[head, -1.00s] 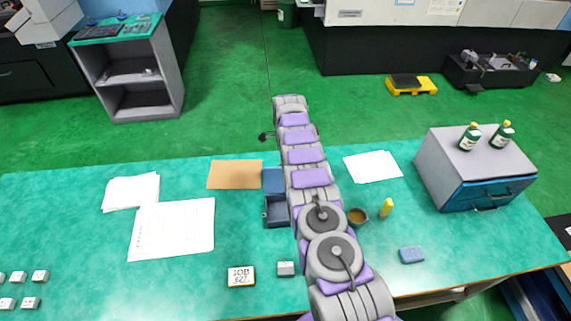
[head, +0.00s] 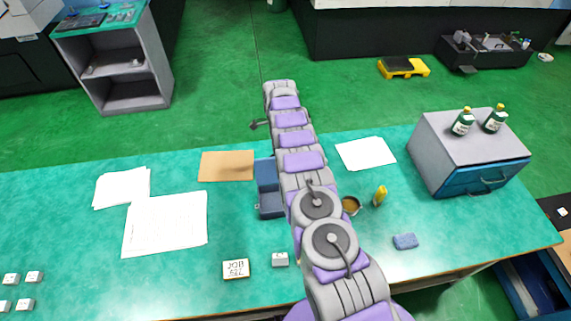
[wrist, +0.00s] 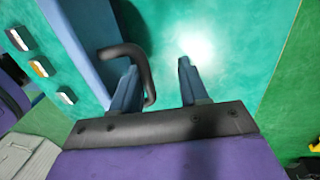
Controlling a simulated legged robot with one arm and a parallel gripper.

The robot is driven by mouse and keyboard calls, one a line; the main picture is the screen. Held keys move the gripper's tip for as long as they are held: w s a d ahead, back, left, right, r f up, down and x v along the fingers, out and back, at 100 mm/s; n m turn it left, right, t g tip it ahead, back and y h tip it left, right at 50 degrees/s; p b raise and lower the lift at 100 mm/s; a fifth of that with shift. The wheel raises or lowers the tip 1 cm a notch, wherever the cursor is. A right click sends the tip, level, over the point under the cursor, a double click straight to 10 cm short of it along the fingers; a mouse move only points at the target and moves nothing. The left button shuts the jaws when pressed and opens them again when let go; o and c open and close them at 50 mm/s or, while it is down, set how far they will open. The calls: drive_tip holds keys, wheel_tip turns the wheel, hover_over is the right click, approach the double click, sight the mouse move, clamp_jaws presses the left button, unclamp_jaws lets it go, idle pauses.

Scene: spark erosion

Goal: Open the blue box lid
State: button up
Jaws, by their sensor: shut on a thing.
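The blue box (head: 271,205) is on the green-topped table, partly hidden behind my arm in the head view. Its dark inside shows, and its blue lid (head: 265,173) stands raised at the far side. In the wrist view, my gripper (wrist: 158,80) has its two blue fingers apart, with a dark bent handle (wrist: 124,52) at the left finger and reaching between them. My gripper is shut on this handle. A blue panel (wrist: 75,55) lies left of the handle; I cannot tell surely which part it is. My arm hides the gripper in the head view.
A grey cabinet with a blue drawer (head: 487,181) stands farther right.

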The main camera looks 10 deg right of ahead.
drive_tip(key=shift+s+d+r, duration=0.15)
drive_tip(key=shift+s+r, duration=0.2)
drive_tip(key=shift+r, duration=0.3)
drive_tip(key=shift+s+d+r, duration=0.1)
drive_tip(key=shift+s+r, duration=0.2)
drive_tip(key=shift+r, duration=0.35)
drive_tip(key=s+r+p, duration=0.1)
drive_tip(key=s, duration=1.3)
drive_tip(key=shift+s+d+r, duration=0.15)
drive_tip(key=shift+s+d, duration=0.2)
drive_tip(key=shift+d, duration=0.1)
